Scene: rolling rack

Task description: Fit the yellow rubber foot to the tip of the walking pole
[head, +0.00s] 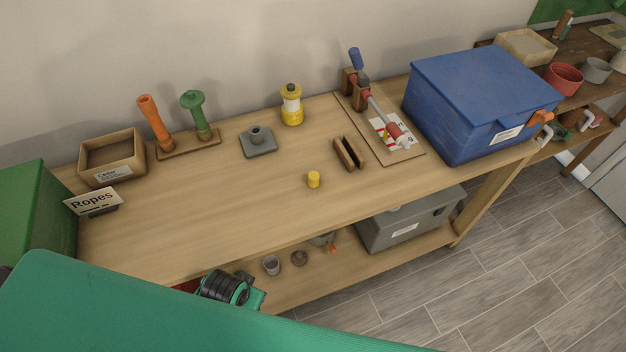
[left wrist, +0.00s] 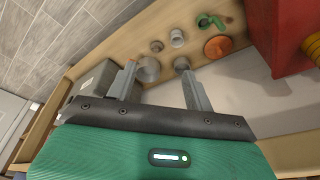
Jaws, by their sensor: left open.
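The yellow rubber foot (head: 314,180) is a small upright cylinder standing alone near the middle of the bench top. The walking pole (head: 378,108) lies slanted in a wooden holder (head: 357,97) on a board at the right, with a blue end at the back and a red and pale end toward the front. I cannot tell the tip's fine shape. My left gripper (left wrist: 158,69) is open and empty in the left wrist view, with lower-shelf items beyond its fingers. My right gripper is not in view.
The bench top (head: 225,215) is clear left of the foot. A slotted wooden block (head: 349,153), a grey base (head: 258,142), a yellow-white bottle (head: 291,105) and a blue box (head: 480,100) stand around. A grey bin (head: 410,222) and small cups (head: 271,265) sit on the lower shelf.

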